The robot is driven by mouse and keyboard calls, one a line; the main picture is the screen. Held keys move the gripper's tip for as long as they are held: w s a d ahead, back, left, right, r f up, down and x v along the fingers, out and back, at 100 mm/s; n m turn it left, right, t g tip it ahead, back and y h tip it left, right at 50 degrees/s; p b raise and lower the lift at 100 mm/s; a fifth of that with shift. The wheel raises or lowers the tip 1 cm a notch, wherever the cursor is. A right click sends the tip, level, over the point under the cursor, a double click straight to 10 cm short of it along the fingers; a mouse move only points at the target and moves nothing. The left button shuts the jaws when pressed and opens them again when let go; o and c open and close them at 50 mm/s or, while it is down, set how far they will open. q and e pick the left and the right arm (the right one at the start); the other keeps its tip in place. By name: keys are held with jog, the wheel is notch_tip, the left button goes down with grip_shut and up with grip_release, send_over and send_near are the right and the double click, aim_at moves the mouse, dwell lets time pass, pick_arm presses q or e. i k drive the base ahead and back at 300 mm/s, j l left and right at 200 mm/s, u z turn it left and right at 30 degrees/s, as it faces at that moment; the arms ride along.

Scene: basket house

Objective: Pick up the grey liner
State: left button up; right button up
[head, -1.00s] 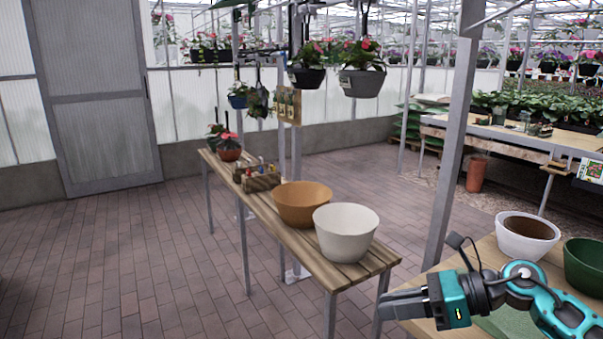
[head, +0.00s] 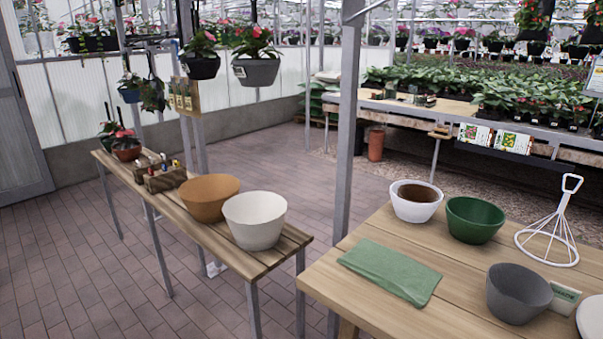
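A grey liner (head: 518,293), shaped like a tapered bowl, stands on the wooden table at the lower right of the head view. It is upright and its inside looks empty. A small green-and-white label or card (head: 564,296) is just to its right. Neither of my grippers shows in the head view now, so I cannot see where they are relative to the liner.
The near table (head: 375,308) also holds a folded green cloth (head: 390,271), a white pot with brown contents (head: 417,202), a green bowl (head: 475,219) and a white wire stand (head: 550,236). A slatted bench (head: 270,257) with a white bowl (head: 255,222) and an orange-brown bowl (head: 208,198) stands left.

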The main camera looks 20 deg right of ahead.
aim_at(515, 295)
jog(key=z, duration=2)
